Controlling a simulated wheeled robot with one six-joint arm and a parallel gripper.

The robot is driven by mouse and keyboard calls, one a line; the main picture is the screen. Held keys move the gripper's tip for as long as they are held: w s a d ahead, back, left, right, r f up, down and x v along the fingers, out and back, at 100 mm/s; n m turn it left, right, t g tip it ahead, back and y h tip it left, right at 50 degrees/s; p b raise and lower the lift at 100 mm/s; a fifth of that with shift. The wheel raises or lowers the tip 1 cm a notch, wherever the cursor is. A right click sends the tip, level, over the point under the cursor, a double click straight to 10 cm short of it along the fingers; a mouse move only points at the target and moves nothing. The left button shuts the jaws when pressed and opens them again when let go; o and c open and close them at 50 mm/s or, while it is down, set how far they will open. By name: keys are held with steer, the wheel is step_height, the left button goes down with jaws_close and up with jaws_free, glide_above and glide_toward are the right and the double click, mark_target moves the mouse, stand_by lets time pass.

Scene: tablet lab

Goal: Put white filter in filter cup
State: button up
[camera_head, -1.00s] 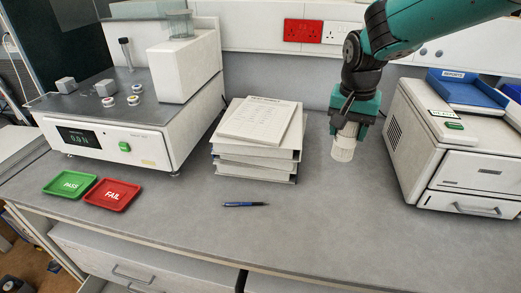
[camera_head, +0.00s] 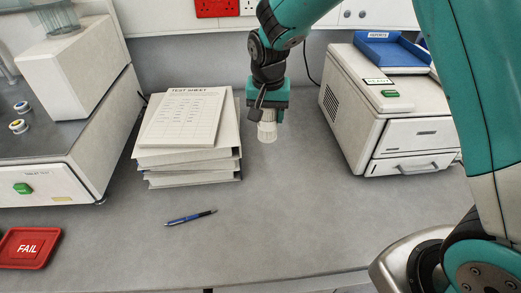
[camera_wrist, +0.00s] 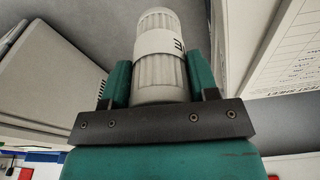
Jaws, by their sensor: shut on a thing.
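The white filter (camera_head: 267,127) is a ribbed white cylinder with a smooth band. My gripper (camera_head: 268,108) is shut on it and holds it above the bench, between the paper stack and the beige machine. In the wrist view the filter (camera_wrist: 158,60) sits between the two green fingers, with a dark mark on its band. I cannot identify a filter cup in these frames.
A stack of binders with a test sheet (camera_head: 185,118) stands left of my gripper. A beige machine (camera_head: 350,100) with drawers and a blue tray (camera_head: 392,50) on top stands to the right. A pen (camera_head: 190,217) and a red FAIL tray (camera_head: 28,248) lie in front.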

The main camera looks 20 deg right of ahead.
step_height(320, 180, down, 14)
steer(key=p, duration=0.3)
steer(key=shift+r, duration=0.25)
steer(key=shift+f, duration=0.25)
steer(key=shift+f, duration=0.2)
steer(key=o, duration=1)
steer(key=shift+r, duration=0.1)
steer(key=shift+c, duration=0.2)
steer(key=shift+r, duration=0.15)
